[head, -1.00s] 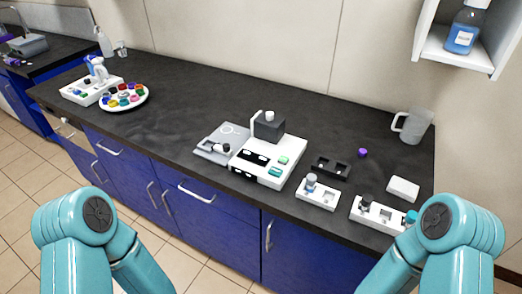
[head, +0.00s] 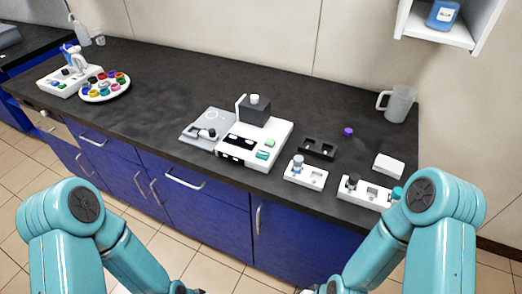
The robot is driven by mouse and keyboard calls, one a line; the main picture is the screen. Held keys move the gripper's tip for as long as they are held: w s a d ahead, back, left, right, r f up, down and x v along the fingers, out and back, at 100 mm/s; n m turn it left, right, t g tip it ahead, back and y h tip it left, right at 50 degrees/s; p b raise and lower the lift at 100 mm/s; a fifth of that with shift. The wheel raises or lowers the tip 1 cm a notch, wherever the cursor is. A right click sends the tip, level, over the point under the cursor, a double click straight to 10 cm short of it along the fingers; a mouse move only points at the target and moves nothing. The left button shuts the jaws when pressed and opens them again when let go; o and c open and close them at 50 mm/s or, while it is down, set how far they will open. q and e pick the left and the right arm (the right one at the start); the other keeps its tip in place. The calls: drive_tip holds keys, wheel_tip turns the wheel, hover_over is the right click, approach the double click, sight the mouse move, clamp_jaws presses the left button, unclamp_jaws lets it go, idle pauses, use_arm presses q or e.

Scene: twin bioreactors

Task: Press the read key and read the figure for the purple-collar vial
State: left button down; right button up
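A white instrument (head: 283,133) with a dark block, two dark display windows (head: 237,147) and green keys (head: 265,154) stands mid-counter. I cannot read any figure, nor which key is the read key. A small purple piece (head: 348,131) lies alone on the counter behind the dark rack; I cannot tell whether it is a collar or cap. A vial (head: 298,161) stands in a white holder, and a dark-topped one (head: 351,181) in another. I cannot make out a purple collar on either. My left gripper (head: 188,290) and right gripper (head: 318,289) barely show at the bottom edge, before the counter.
A grey plate (head: 190,134) adjoins the instrument. A dark two-hole rack (head: 318,148), a white box (head: 388,166) and a jug (head: 397,104) stand to the right. A plate of coloured caps (head: 104,97) is far left. The counter between is clear.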

idle(0.3)
clamp_jaws()
idle(1.6)
